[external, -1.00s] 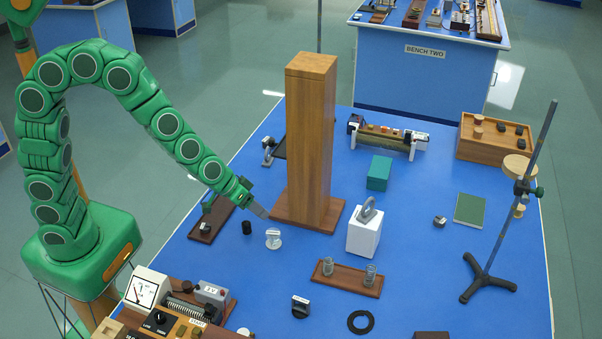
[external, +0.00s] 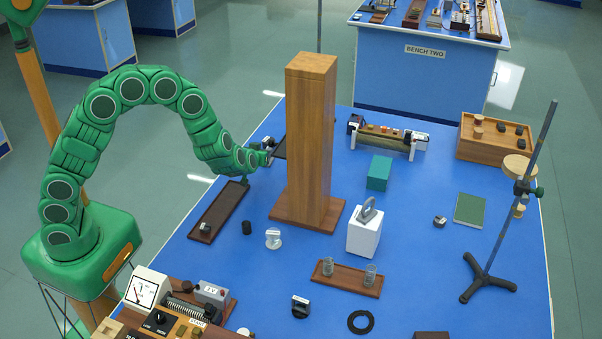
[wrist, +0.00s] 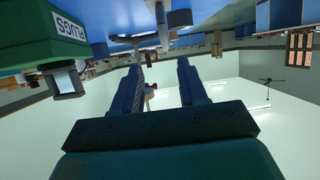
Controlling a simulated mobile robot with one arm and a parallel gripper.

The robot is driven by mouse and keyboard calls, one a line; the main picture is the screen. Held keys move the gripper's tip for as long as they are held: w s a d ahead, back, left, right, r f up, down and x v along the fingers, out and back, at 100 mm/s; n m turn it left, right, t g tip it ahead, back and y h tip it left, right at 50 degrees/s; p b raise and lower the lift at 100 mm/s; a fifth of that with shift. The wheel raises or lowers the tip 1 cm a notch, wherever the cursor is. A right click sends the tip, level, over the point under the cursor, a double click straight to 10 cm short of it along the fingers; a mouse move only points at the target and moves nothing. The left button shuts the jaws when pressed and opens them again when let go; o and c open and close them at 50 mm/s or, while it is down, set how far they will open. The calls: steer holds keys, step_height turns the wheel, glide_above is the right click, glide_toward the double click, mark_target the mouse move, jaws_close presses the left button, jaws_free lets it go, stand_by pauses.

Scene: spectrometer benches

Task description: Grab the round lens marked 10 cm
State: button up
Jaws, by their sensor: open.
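I cannot make out a "10 cm" marking in any view, so I cannot say which piece is the round lens. A small piece with a white label (external: 267,142) is on the left side of the blue bench, close to my gripper, partly hidden by it. Other small pieces include a white round-topped one (external: 273,238), a dark one with a pale label (external: 300,306) and a small grey one (external: 439,221). My gripper (external: 271,153) is left of the tall wooden column. In the wrist view, its two fingers (wrist: 160,68) are apart with nothing held between them.
The tall wooden column (external: 311,140) stands right of my gripper. A dark wooden board (external: 222,205) lies below it. A green box labelled PLUGS (wrist: 52,35) and a pale, dark-edged block (wrist: 66,84) show at the wrist view's left. Open blue surface (external: 400,265) lies further right.

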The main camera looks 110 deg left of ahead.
mark_target(267, 148)
steer(key=shift+s+a+f, duration=0.2)
steer(key=shift+s+a, duration=0.2)
steer(key=shift+a, duration=0.05)
steer(key=shift+x, duration=3.6)
steer(key=shift+f, duration=0.2)
steer(key=shift+c, duration=0.4)
jaws_close()
